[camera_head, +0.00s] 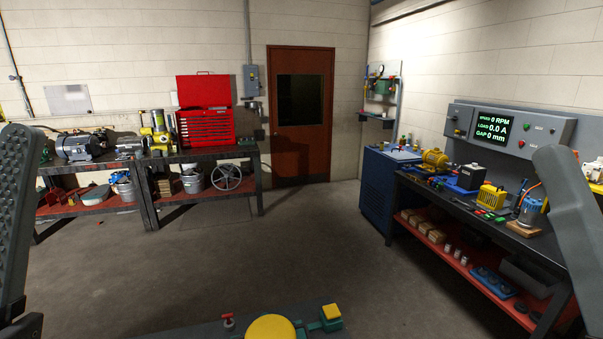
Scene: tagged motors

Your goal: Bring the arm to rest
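Grey links of my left arm stand along the left edge of the head view, and a grey link of my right arm stands along the right edge. Neither gripper shows, so what they hold is hidden. On the bench at the right, a yellow motor (434,161) sits near the far end. A blue motor (471,177) and a yellow caged unit (491,197) stand nearer. I cannot make out tags on them.
A bench (252,151) with a red tool chest (206,127) stands at the back left. A control panel (513,129) sits behind the right bench (459,213). A surface with a round yellow part (270,328) is at the bottom. The middle floor (285,255) is clear.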

